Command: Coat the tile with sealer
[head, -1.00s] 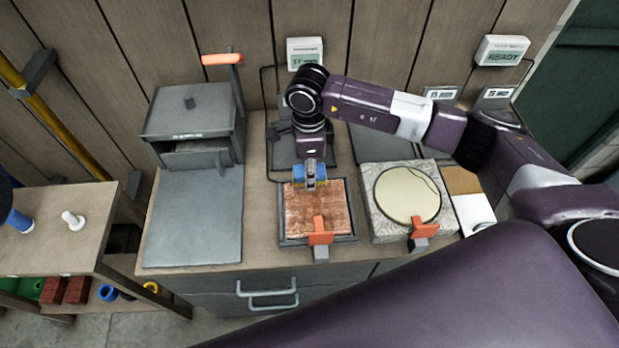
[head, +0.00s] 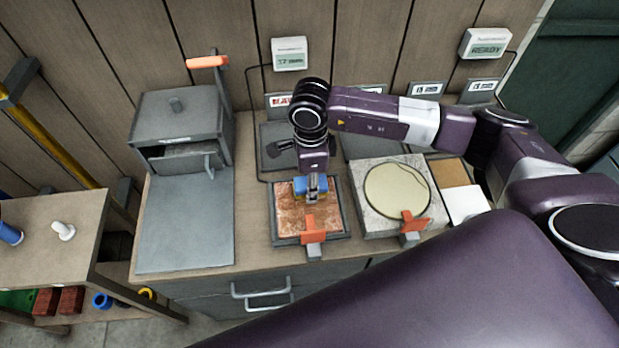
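The tile (head: 293,222) is a square, mottled reddish-brown slab in a dark frame (head: 341,236) on the workbench. An orange-handled clamp (head: 314,230) sits at the frame's near edge. My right gripper (head: 314,190) points down over the far half of the tile, seemingly shut on a blue applicator (head: 301,186). The fingers and arm partly hide the applicator. I cannot tell whether it touches the tile. Right of the tile, a round pale-cream disc or pool (head: 396,190) lies in a grey stone-like block (head: 371,228). My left gripper is not in view.
A grey box (head: 180,118) with an orange-handled lever and a grey plate (head: 186,220) stand left of the tile. Another orange clamp (head: 411,223) grips the stone block. Displays (head: 288,56) line the wall. A side table (head: 50,225) is at far left.

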